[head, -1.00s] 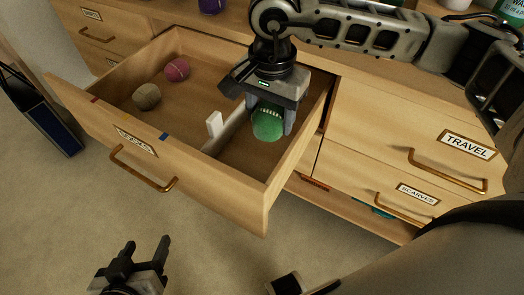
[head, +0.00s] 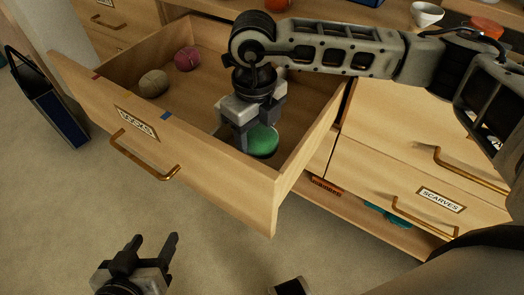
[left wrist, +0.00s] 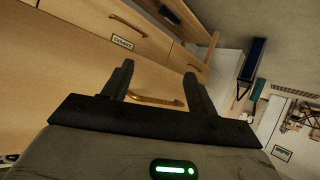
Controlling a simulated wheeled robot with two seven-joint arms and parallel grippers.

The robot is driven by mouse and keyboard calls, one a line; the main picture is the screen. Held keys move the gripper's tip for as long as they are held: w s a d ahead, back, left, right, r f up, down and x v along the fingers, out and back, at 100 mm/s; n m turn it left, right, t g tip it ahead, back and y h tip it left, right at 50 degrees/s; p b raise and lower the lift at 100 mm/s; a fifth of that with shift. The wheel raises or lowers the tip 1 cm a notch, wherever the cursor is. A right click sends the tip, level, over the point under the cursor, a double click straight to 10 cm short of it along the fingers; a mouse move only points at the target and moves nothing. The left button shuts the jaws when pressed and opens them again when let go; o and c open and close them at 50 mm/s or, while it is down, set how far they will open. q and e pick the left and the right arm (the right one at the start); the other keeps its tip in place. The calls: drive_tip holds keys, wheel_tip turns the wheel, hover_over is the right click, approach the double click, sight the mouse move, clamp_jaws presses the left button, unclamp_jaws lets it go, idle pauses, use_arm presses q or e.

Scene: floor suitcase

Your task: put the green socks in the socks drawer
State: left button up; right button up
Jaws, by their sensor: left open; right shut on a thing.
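The socks drawer (head: 215,168) is pulled open, with a SOCKS label (head: 136,122) on its front. The green socks (head: 264,139), a rolled ball, are low inside its right part. My right gripper (head: 254,143) reaches down into the drawer, shut on the green socks. Whether the ball touches the drawer floor I cannot tell. My left gripper (head: 148,250) is open and empty over the floor in front of the drawer; its two fingers also show in the left wrist view (left wrist: 158,88).
A pink ball (head: 187,59) and a beige ball (head: 153,83) lie in the drawer's left part. The scarves drawer (head: 385,185) is shut at the right. A dark blue bag (head: 55,110) stands at the left. A white cup (head: 426,14) is on the dresser top.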

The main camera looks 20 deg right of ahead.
sight(256, 127)
wheel_tip(256, 127, down, 2)
drive_tip(key=shift+f, duration=0.2)
wheel_tip(256, 127, down, 5)
drive_tip(key=shift+r+b, duration=0.2)
drive_tip(key=shift+b, duration=0.15)
use_arm(q)
drive_tip(key=shift+w+d+f+g, duration=0.15)
drive_tip(key=shift+f+g, duration=0.15)
drive_tip(key=shift+f, duration=0.65)
drive_tip(key=shift+d+f, duration=0.1)
drive_tip(key=shift+f, duration=0.05)
use_arm(e)
drive_tip(key=shift+f, duration=0.15)
drive_tip(key=o, duration=1)
drive_tip(key=shift+r, duration=0.3)
use_arm(q)
drive_tip(key=r, duration=0.1)
drive_tip(key=r+p, duration=0.1)
drive_tip(key=r, duration=0.1)
drive_tip(key=shift+s+a+t, duration=0.25)
drive_tip(key=shift+a+t, duration=0.15)
use_arm(e)
wheel_tip(256, 127, up, 12)
drive_tip(key=shift+f, duration=0.1)
